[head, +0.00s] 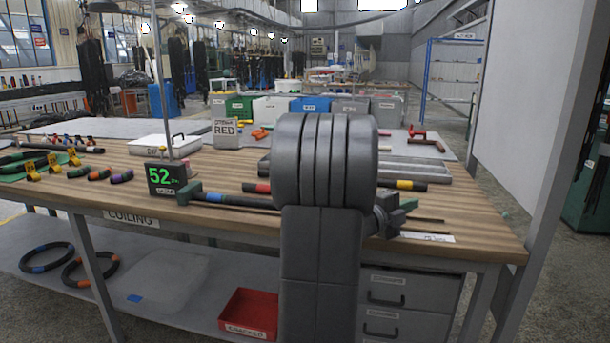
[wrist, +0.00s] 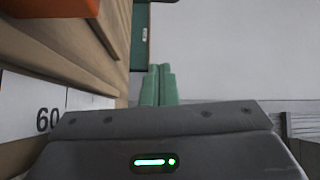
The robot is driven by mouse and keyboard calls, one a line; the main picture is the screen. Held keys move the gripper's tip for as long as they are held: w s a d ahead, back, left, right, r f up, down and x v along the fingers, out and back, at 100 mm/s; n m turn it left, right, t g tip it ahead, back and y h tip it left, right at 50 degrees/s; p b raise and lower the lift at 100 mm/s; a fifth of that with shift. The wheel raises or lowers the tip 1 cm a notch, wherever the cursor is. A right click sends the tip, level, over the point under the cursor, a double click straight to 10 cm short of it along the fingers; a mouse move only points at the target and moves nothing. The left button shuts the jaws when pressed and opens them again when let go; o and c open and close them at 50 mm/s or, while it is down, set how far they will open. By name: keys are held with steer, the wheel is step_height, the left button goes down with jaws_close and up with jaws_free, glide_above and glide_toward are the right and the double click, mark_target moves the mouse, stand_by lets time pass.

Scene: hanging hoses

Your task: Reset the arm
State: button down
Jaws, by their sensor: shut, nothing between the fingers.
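My arm rises in the middle of the head view and hides part of the bench behind it. My gripper (wrist: 159,72) shows in the wrist view as two green fingers lying together, with nothing between them. In the head view the dark wrist parts show just right of the arm, over the bench's front part, with a small green tip; finger detail is too small to tell there. The wooden bench edge and a white strip marked 60 (wrist: 38,112) are at the left of the wrist view, beside the gripper.
The wooden workbench (head: 470,222) carries a hose with a blue band (head: 235,200), a display reading 52 (head: 166,178), a white container labelled RED (head: 226,131) and several short coloured hose pieces. A red bin (head: 248,311) and black hose rings (head: 46,257) lie on the lower shelf.

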steer(key=d, duration=0.2)
steer(key=s+d, duration=0.1)
steer(key=d, duration=0.2)
steer(key=s+d+b, duration=0.1)
steer(key=d, duration=0.2)
steer(key=shift+s+d, duration=0.1)
steer(key=shift+s+d+r+p, duration=0.3)
steer(key=shift+s+d, duration=0.2)
steer(key=shift+s, duration=0.15)
steer(key=shift+s+d+r+p, duration=0.15)
steer(key=shift+s+d+p, duration=0.1)
steer(key=shift+s+d, duration=0.3)
steer(key=v, duration=0.9)
steer(key=shift+a+p, duration=0.15)
steer(key=shift+p, duration=0.3)
steer(key=shift+s, duration=0.1)
